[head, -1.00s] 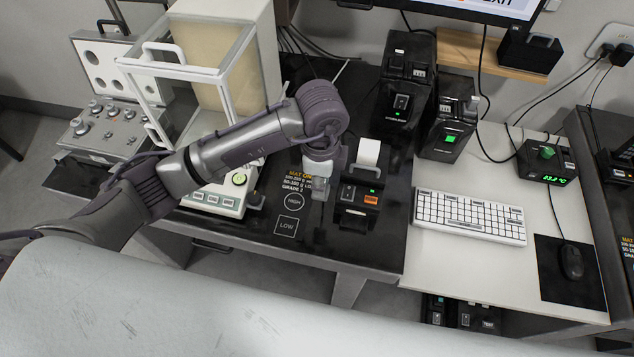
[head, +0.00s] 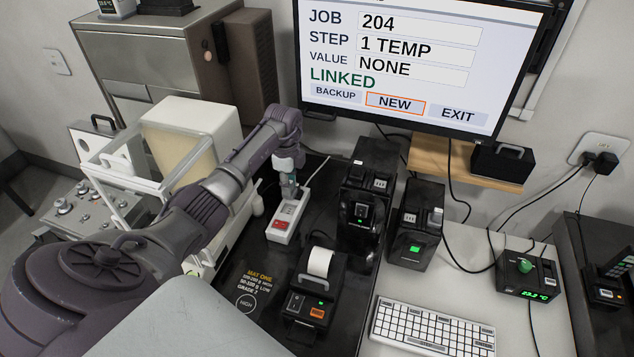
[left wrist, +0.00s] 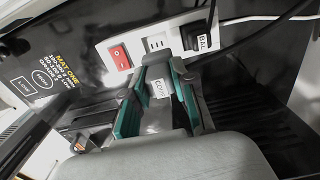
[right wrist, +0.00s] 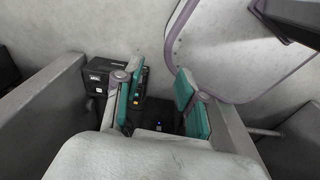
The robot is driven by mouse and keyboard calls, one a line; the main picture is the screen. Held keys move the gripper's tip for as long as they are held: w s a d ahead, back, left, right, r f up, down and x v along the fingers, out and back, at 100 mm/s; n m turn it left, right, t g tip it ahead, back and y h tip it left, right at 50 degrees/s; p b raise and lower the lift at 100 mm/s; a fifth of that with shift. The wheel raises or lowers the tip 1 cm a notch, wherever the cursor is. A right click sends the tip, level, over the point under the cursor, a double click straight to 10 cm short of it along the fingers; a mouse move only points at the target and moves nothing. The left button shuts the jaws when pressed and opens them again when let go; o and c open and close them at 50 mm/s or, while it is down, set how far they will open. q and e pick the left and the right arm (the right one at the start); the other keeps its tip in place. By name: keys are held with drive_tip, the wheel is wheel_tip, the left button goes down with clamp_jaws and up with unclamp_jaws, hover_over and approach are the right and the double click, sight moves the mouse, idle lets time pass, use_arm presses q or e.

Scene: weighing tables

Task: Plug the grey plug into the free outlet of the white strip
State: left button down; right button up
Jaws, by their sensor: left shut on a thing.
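The white strip (head: 289,209) lies on the black mat behind the label printer, its red switch (head: 280,226) at the near end. In the left wrist view the strip (left wrist: 104,50) shows an empty outlet (left wrist: 157,43) beside the switch, and a black plug (left wrist: 197,42) marked BAL to the right. My left gripper (head: 288,178) is over the far part of the strip. It is shut on the grey plug (left wrist: 159,88), which has a white label. The plug's front end is hidden, so contact with the strip cannot be told. My right gripper (right wrist: 160,103) is open and empty.
A label printer (head: 318,290) stands nearer on the mat. Black units (head: 365,205) stand right of the strip, and a white-framed balance (head: 185,145) stands left. A keyboard (head: 432,330) lies at the right front. A monitor (head: 420,60) hangs above.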

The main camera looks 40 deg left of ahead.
sight(287, 197)
use_arm(q)
drive_tip(key=shift+s+a+f+b, duration=0.3)
drive_tip(key=shift+s+f+b, duration=0.1)
drive_tip(key=shift+f+b, duration=0.25)
drive_tip(key=shift+f, duration=0.35)
drive_tip(key=shift+w+f+b, duration=0.15)
drive_tip(key=shift+f+b, duration=0.7)
drive_tip(key=shift+b, duration=0.15)
drive_tip(key=shift+f+b, duration=0.65)
drive_tip(key=shift+f, duration=0.15)
use_arm(e)
drive_tip(key=shift+s+a+f, duration=0.1)
drive_tip(key=shift+a+f, duration=0.1)
drive_tip(key=shift+f, duration=0.95)
drive_tip(key=shift+s+a+f, duration=0.1)
drive_tip(key=shift+a+f, duration=0.1)
drive_tip(key=shift+f, duration=0.9)
use_arm(q)
drive_tip(key=shift+d, duration=0.1)
use_arm(e)
drive_tip(key=shift+a+r, duration=0.15)
drive_tip(key=shift+r, duration=0.05)
use_arm(q)
drive_tip(key=shift+f+b, duration=0.45)
drive_tip(key=shift+f, duration=0.45)
use_arm(e)
drive_tip(key=shift+f, duration=0.7)
